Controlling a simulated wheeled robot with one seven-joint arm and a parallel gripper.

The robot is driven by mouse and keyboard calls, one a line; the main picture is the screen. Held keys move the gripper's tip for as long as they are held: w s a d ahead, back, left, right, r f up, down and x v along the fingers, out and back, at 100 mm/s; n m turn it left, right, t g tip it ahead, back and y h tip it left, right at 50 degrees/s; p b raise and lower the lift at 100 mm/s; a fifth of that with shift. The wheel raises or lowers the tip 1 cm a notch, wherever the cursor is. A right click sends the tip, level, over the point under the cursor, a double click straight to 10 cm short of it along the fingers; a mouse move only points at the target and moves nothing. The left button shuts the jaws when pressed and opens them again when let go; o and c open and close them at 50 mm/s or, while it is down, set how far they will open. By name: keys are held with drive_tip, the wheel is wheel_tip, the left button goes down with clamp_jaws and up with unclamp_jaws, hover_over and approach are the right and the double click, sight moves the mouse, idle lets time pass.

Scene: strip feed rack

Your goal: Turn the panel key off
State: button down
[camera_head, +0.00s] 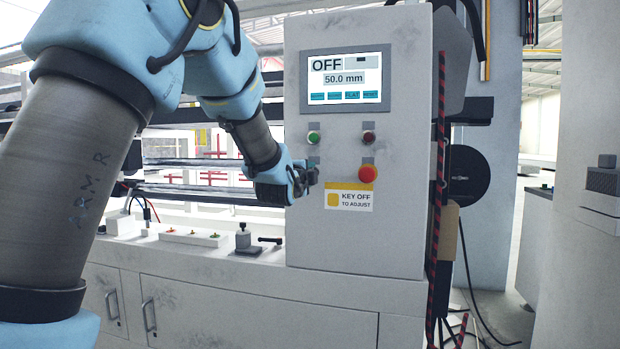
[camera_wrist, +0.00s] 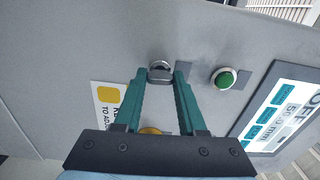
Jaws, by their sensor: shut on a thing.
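The grey control panel (camera_head: 400,235) stands upright, with a screen (camera_head: 345,79) reading "OFF" and "50.0 mm". My gripper (camera_head: 306,178) reaches its lower left face, beside the "KEY OFF TO ADJUST" label (camera_head: 351,201). In the wrist view, the teal fingers of my gripper (camera_wrist: 166,76) are shut on the metal panel key (camera_wrist: 160,71), whose rounded top shows between the fingertips. The gripper hides the key in the head view. The key's exact angle is hard to tell.
A green button (camera_head: 313,137), a dark red button (camera_head: 368,137) and a larger red knob (camera_head: 368,174) are on the panel near my gripper. A white bench (camera_head: 200,262) with small fittings extends left below my arm. A red-black cord hangs at the panel's right edge.

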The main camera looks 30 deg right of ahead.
drive_tip(key=shift+m, duration=0.4)
drive_tip(key=shift+c, duration=2.4)
unclamp_jaws()
drive_tip(key=v, duration=1)
drive_tip(key=shift+s+a+b, duration=0.3)
drive_tip(key=shift+f, duration=0.1)
